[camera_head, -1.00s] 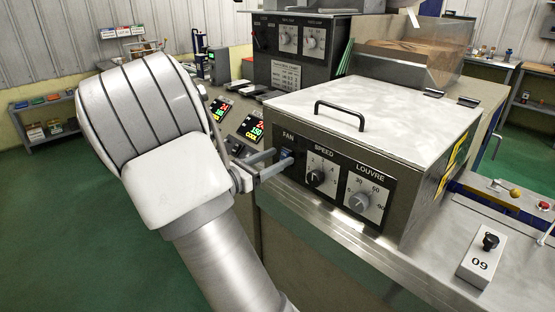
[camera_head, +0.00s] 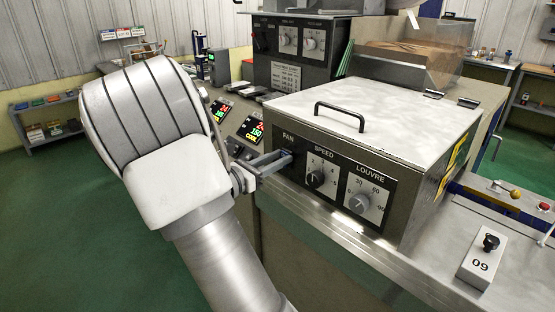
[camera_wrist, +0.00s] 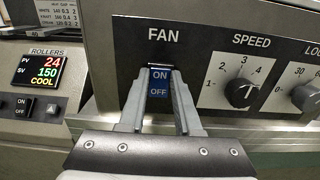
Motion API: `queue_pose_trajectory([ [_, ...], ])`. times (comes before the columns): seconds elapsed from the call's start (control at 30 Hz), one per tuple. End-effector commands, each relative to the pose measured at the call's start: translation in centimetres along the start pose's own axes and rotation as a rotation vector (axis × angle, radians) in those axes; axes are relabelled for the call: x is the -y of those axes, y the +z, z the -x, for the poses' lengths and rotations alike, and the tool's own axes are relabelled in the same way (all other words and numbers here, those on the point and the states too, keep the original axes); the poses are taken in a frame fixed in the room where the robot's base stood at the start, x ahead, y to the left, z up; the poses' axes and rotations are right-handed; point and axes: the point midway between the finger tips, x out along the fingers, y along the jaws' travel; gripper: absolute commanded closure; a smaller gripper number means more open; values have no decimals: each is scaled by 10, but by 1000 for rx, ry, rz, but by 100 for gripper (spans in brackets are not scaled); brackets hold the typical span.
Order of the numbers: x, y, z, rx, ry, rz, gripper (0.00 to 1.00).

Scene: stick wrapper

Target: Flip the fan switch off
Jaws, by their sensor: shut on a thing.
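The fan switch (camera_wrist: 159,83) is a small blue rocker marked ON above and OFF below, under the word FAN on the dark control panel (camera_wrist: 205,85). Which side of it is pressed in, I cannot tell. My gripper (camera_head: 286,158) reaches the panel from the left. In the wrist view my gripper (camera_wrist: 162,76) has one finger at each side of the switch and is shut on it. In the head view the fingers hide most of the switch.
A speed knob (camera_head: 316,177) and a louvre knob (camera_head: 359,203) sit right of the switch. The box has a pale lid (camera_head: 400,115) with a black handle (camera_head: 340,110). A roller display (camera_head: 252,128) stands left of my gripper.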

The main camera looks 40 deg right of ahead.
Motion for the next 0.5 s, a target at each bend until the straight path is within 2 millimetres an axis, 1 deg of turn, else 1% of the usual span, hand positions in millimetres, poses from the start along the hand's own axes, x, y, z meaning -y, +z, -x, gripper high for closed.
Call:
queue_pose_trajectory([
  [0.13,0,-10,1,108,-2,8,100],
  [0.3,0,-13,1,271,-3,7,100],
  [0.5,1,-14,2,381,-2,4,100],
])
